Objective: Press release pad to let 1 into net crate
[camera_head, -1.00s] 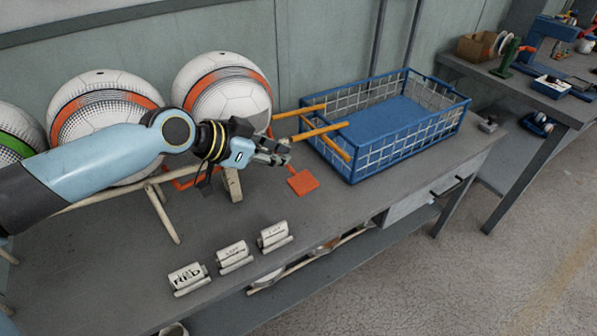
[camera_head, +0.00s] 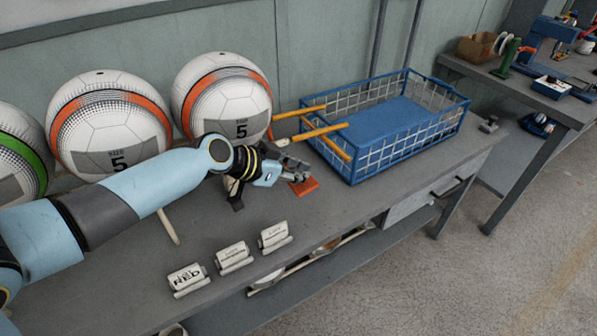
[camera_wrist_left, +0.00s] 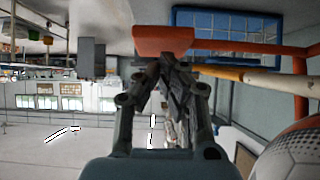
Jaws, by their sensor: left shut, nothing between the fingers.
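The orange release pad (camera_head: 306,189) lies near the front of the bench top, left of the blue net crate (camera_head: 352,172). My left gripper (camera_head: 300,177) is shut and empty, with its fingertips at the pad's back edge, covering part of it. In the left wrist view the shut fingertips (camera_wrist_left: 168,62) point at the pad (camera_wrist_left: 163,38); I cannot tell whether they touch it. White size 5 balls with orange bands, a middle one (camera_head: 110,120) and a right one (camera_head: 215,95), sit in a row behind my arm. The crate is empty.
Yellow rails (camera_head: 318,132) run from the right ball to the crate. A green-banded ball (camera_head: 30,140) is at the far left. Three small signs (camera_head: 233,256) stand along the front edge. Bare bench lies between pad and signs. A second bench (camera_head: 560,110) stands at right.

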